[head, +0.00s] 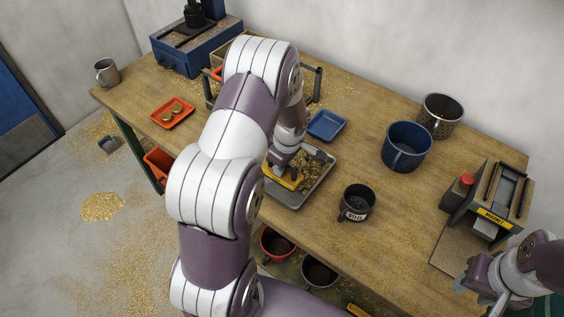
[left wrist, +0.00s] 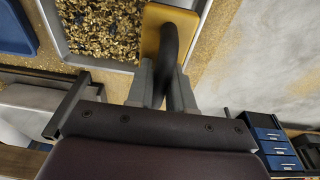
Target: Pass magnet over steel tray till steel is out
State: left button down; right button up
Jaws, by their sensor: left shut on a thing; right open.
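The yellow magnet (head: 287,180) with a black handle (left wrist: 171,45) is in my left gripper (left wrist: 160,88), which is shut on the handle. The magnet is at the left side of the grey steel tray (head: 316,189), and in the left wrist view its plate (left wrist: 150,27) overlaps the tray's edge. I cannot tell whether it touches the tray. Brass-coloured chips (left wrist: 95,25) with dark bits lie in the tray. My left arm hides part of the tray in the head view. My right gripper (head: 482,294) is open at the lower right, apart from the tray.
A black mug labelled STEEL (head: 357,204) stands right of the tray. A blue dish (head: 326,125), blue pot (head: 406,147) and perforated metal pot (head: 441,114) stand behind. The magnet stand (head: 497,215) is at the right. An orange tray (head: 172,113) sits at the left.

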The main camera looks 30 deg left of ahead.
pick_arm(q)
jog(key=shift+f+b, duration=0.8)
jog(key=shift+f, duration=0.7)
jog(key=shift+w+f, duration=0.1)
jog(key=shift+w, duration=0.05)
jog(key=shift+w+d+p, duration=0.1)
jog(key=shift+w+p, duration=0.2)
jog(key=shift+w, duration=0.7)
jog(key=shift+w+d, duration=0.15)
jog(key=shift+w, duration=1.85)
jog(key=shift+w+d+b, duration=0.15)
jog(key=shift+w+b, duration=0.6)
jog(key=shift+w, duration=0.9)
jog(key=shift+w+d+b, duration=0.15)
jog(key=shift+w+b, duration=0.55)
jog(key=shift+w, duration=0.95)
notch_tip(320, 180, up, 7)
jog(key=p, duration=0.4)
jog(key=shift+f, duration=0.15)
